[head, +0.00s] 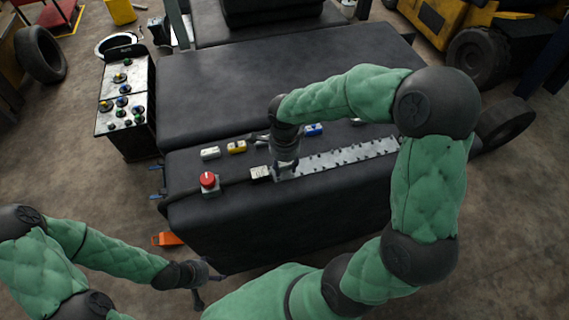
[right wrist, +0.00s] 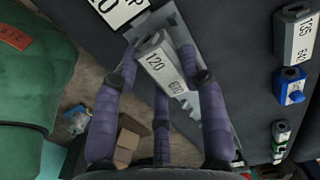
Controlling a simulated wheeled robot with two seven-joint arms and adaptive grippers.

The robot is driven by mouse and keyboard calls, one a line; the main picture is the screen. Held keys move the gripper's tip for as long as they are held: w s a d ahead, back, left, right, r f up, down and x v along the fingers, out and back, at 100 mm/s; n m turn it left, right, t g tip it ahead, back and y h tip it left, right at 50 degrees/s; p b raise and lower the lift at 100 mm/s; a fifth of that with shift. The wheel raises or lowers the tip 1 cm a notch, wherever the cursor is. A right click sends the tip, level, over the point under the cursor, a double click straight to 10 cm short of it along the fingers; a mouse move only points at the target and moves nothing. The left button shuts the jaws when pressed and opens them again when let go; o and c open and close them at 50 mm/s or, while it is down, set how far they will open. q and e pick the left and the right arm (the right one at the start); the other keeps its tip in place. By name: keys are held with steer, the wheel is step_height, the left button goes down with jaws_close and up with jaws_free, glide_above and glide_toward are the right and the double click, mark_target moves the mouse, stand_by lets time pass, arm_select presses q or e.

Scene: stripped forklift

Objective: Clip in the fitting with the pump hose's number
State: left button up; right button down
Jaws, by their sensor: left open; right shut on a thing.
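My right gripper (head: 285,168) is shut on a pale grey fitting, at the left end of a metal rail (head: 345,155) with a row of small clips. In the right wrist view the fitting (right wrist: 158,62) sits between the purple fingers. It reads "120", with a second number that is hard to read. A white number tag (head: 260,173) is at the end of the dark hose (head: 232,181). In the right wrist view the tag (right wrist: 116,8) is cut off and shows "20". Whether the fitting is seated cannot be told. My left gripper (head: 198,290) is open and empty, low in front of the bench.
A white fitting (head: 210,153), a yellow fitting (head: 237,147) and a blue fitting (head: 313,129) lie behind the rail and hose. A red button box (head: 209,182) stands at the front left. A control panel (head: 126,95) stands left. The bench's back is clear.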

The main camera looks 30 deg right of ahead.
steer(key=shift+f+b, duration=0.55)
steer(key=shift+f, duration=0.05)
steer(key=shift+s, duration=0.1)
steer(key=c, duration=0.6)
jaws_free()
step_height(320, 180, up, 12)
